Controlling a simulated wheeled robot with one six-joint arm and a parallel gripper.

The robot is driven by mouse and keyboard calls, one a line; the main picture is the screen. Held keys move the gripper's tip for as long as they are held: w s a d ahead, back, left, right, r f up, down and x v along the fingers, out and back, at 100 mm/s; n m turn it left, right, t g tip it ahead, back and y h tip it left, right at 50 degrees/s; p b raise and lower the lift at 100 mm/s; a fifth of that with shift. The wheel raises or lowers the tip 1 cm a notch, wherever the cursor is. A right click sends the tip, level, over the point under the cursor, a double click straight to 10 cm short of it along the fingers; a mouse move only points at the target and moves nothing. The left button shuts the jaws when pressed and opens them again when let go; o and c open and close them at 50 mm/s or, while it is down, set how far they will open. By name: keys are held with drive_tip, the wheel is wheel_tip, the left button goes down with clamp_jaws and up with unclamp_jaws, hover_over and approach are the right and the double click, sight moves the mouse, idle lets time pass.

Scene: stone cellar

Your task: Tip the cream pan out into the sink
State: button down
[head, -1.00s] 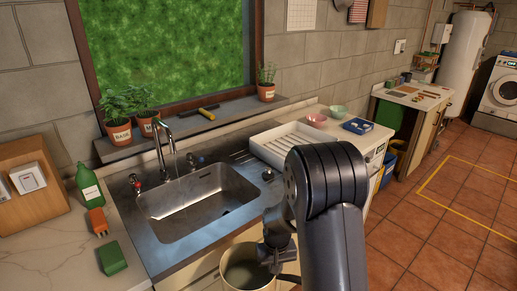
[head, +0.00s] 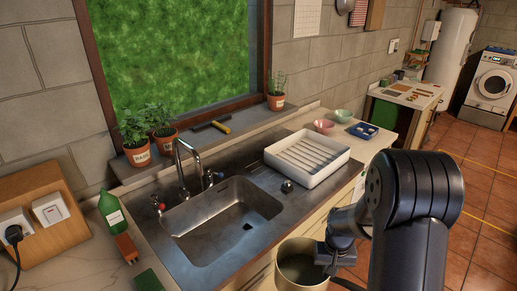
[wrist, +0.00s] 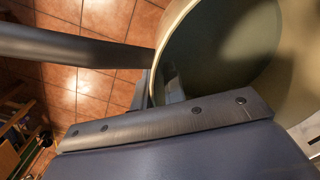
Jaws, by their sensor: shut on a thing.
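The cream pan (head: 299,250) is upright in front of the counter edge, to the right of and nearer than the sink in the head view. It holds something dark and greyish, perhaps liquid. My gripper (head: 333,256) is shut on the pan at its right side. In the wrist view the pan (wrist: 285,60) fills the upper right, with its dark inside showing, close to the gripper jaws. The steel sink (head: 222,222) is set in the counter, its basin empty with a dark drain. A curved tap (head: 180,165) stands at its back.
A white dish rack (head: 307,158) and a small round knob (head: 287,186) are right of the sink. Potted plants (head: 136,148) line the sill.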

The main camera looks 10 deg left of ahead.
drive_tip(key=shift+r+p, duration=0.45)
drive_tip(key=shift+r, duration=0.3)
drive_tip(key=w+a+r+n, duration=0.2)
drive_tip(key=w+a+n, duration=0.3)
drive_tip(key=a, duration=0.3)
drive_tip(key=w+a+r+n, duration=0.3)
drive_tip(key=w+a+n, duration=0.2)
drive_tip(key=a, duration=0.4)
drive_tip(key=w+a+r+n, duration=0.3)
drive_tip(key=w+a+n, duration=0.2)
drive_tip(key=a, duration=0.4)
drive_tip(key=shift+w+r+n, duration=0.15)
drive_tip(key=shift+r+n, duration=0.05)
drive_tip(key=shift+n, duration=0.4)
drive_tip(key=shift+a, duration=0.1)
